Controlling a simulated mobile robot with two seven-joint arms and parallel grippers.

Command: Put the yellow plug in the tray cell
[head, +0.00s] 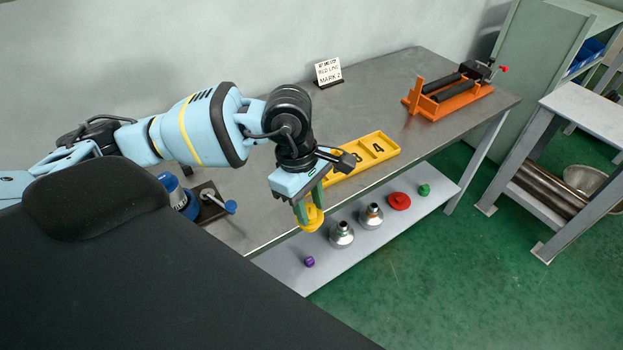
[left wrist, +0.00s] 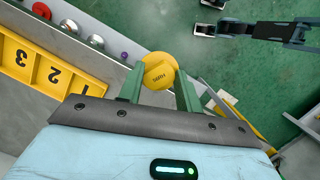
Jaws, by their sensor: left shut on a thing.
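My left gripper (head: 308,210) is shut on the yellow plug (head: 313,222), a round yellow piece. It holds the plug in the air by the table's front edge, with the lower shelf behind it in the picture. The yellow tray (head: 392,149) lies on the table behind and right of the gripper, partly hidden by my wrist; a cell marked 4 shows. The left wrist view shows the tray (left wrist: 28,82) at the left, with numbers 1, 2 and 3. My right gripper is not seen.
An orange vise (head: 440,106) stands at the table's far right. A small sign (head: 328,71) stands at the back. A blue-handled tool (head: 213,198) is left of my gripper. The lower shelf (head: 325,262) holds silver, red, green and purple pieces. The table between tray and vise is clear.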

